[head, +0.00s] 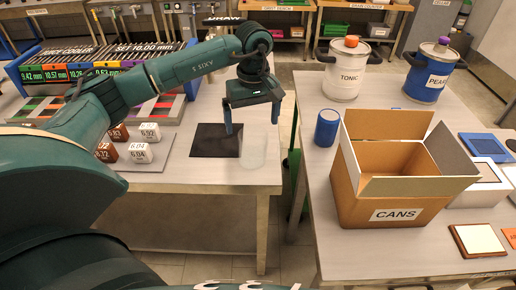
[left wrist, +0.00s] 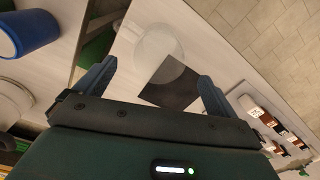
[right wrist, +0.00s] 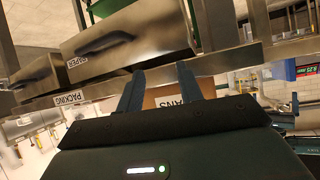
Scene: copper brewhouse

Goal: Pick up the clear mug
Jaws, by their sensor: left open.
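The clear mug (head: 253,150) is faint and see-through. It stands on the left table near its right edge, beside a black mat (head: 212,141). In the left wrist view the mug (left wrist: 158,46) overlaps the mat, beyond the fingertips. My left gripper (head: 251,119) is open and empty, pointing down above the mug and apart from it; its spread fingers (left wrist: 158,71) also show in the left wrist view. My right gripper (right wrist: 160,75) shows only in its own wrist view, with its fingers apart and nothing between them.
Several brown and white blocks (head: 125,143) sit left of the mat. Past a gap, the right table (head: 345,250) holds an open cardboard box (head: 385,190) marked CANS, a blue cylinder (head: 327,127) and two large canisters. Steel drawers (right wrist: 130,40) show in the right wrist view.

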